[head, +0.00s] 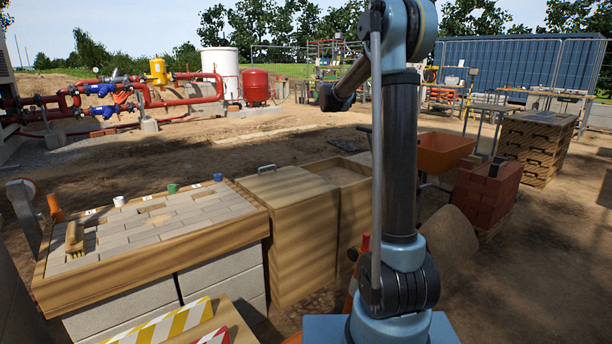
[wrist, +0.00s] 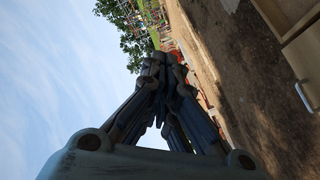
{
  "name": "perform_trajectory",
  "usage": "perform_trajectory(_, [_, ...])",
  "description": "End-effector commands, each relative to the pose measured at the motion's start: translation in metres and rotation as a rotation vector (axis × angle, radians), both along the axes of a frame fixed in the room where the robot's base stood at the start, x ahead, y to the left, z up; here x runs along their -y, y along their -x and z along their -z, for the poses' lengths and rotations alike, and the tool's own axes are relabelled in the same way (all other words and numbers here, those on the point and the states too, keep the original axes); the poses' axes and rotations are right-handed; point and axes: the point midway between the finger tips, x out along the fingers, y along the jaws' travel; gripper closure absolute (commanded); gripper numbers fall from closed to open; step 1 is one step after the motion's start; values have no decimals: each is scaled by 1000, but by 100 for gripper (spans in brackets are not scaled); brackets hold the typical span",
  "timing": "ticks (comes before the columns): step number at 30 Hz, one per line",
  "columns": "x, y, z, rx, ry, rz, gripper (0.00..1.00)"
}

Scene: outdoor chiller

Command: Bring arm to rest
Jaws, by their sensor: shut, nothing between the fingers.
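My arm stands upright in the right half of the head view, on its blue base. Its upper link bends at the top, and a dark link reaches down and left behind the column. The gripper itself cannot be made out in the head view. In the wrist view my gripper (wrist: 168,85) fills the middle, with its dark fingers drawn together at the tips and nothing between them. That view is turned on its side, with sky at left and ground at right. The gripper touches nothing that I can see.
A paver-topped bench (head: 165,228) with a brush (head: 74,240) and small cups stands at left. A wooden box with a handle (head: 285,200) is beside it. An orange wheelbarrow (head: 440,152), a red brick stack (head: 487,190) and a wooden stack (head: 535,145) stand at right. Open dirt lies behind.

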Motion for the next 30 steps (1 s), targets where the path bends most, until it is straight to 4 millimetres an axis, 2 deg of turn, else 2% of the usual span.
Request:
perform_trajectory(1, [13,19,0,-17,-24,31,100])
perform_trajectory(6, [50,77,9,-86,-105,131,100])
perform_trajectory(11, [79,136,26,-160,-181,218,100])
perform_trajectory(15, [100,190,46,-233,-249,289,100])
perform_trajectory(24, [127,311,104,-407,-390,417,100])
perform_trajectory(30, [132,393,151,-538,-484,482,100])
